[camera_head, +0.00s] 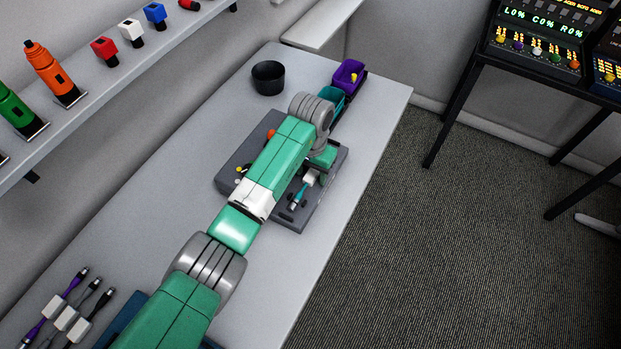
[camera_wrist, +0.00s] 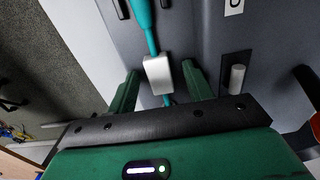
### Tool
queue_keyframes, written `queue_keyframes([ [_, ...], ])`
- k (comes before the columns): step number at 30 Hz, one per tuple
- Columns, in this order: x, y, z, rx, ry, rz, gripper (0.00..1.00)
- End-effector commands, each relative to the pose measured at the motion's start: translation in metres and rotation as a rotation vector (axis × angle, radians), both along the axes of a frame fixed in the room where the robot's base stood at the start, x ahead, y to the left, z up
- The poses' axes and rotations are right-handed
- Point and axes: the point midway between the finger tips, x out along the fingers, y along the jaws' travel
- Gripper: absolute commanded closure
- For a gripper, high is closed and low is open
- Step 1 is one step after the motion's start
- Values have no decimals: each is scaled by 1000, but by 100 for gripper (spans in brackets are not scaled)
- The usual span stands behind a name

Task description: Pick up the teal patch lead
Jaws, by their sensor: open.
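The teal patch lead (camera_wrist: 147,32) carries a white block (camera_wrist: 159,74), which lies between the two green fingers of my gripper (camera_wrist: 160,88) in the wrist view. The fingers are spread, with a gap on each side of the block; I cannot tell how far above the board they are. In the head view the teal lead (camera_head: 297,203) shows on the dark grey board (camera_head: 291,219), beside my arm. My gripper (camera_head: 319,170) is partly hidden by my wrist there.
A black cup (camera_head: 268,77) stands behind the board. A purple bin (camera_head: 349,74) and a teal bin (camera_head: 332,101) stand at the far right edge. Several other leads (camera_head: 66,318) lie at the lower left. A wall shelf (camera_head: 92,101) runs above the table's left side.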

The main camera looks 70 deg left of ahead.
Motion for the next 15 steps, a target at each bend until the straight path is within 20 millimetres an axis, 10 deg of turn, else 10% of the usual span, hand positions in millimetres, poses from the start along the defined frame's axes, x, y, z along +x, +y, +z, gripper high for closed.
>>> queue_keyframes([
  [3, 0, 0, 1, 1, -1, 0, 51],
  [10, 0, 0, 2, 1, -1, 0, 96],
  [15, 0, 0, 2, 1, -1, 0, 99],
])
